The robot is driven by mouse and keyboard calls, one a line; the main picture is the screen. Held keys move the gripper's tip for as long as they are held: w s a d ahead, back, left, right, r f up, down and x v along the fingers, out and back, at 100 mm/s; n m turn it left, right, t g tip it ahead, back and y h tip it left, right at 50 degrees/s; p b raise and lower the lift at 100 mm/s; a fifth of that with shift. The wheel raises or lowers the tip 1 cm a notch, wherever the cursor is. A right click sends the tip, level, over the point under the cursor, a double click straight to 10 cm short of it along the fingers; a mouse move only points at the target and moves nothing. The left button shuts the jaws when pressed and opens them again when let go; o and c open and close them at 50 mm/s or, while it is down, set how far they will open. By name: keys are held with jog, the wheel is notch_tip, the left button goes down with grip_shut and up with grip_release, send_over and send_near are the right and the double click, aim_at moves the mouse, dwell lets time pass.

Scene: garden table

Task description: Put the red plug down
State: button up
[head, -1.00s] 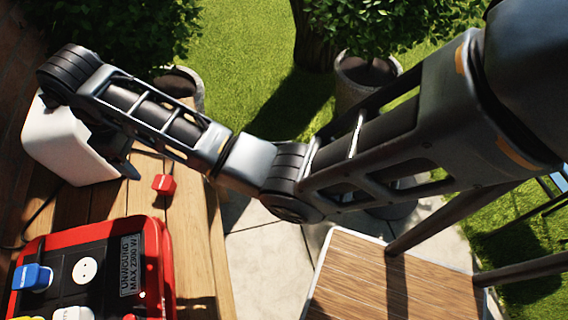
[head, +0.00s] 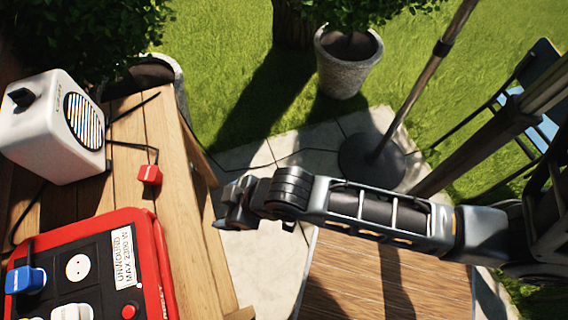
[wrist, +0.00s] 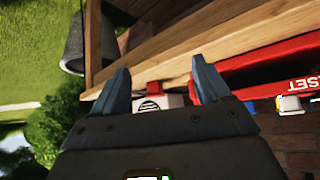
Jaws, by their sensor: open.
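The red plug (head: 150,174) lies on the wooden table (head: 185,215), between the white speaker and the red power strip, near the table's right side. A dark cable runs from it. My gripper (head: 220,224) is off the table's right edge, over the paving and apart from the plug. In the wrist view my gripper (wrist: 158,68) is open with nothing held between its two fingers. Red shows between and beside the fingers there, and I cannot tell whether the plug is part of it.
The white speaker (head: 55,125) stands behind the plug. The red power strip (head: 150,255), with a blue plug (head: 25,280) in it, lies at the front left. A grey pot (head: 345,75) and a parasol pole (head: 415,100) stand beyond. A slatted wooden surface (head: 350,285) is at the lower right.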

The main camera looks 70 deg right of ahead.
jog(key=s+d+r+t, duration=0.2)
jog(key=s+r+t, duration=0.4)
jog(key=s+r, duration=1.2)
notch_tip(320, 180, up, 4)
jog(key=shift+d+f+m+t+h, duration=0.15)
jog(key=shift+d+m+t+h, duration=0.15)
jog(key=shift+m+t, duration=0.1)
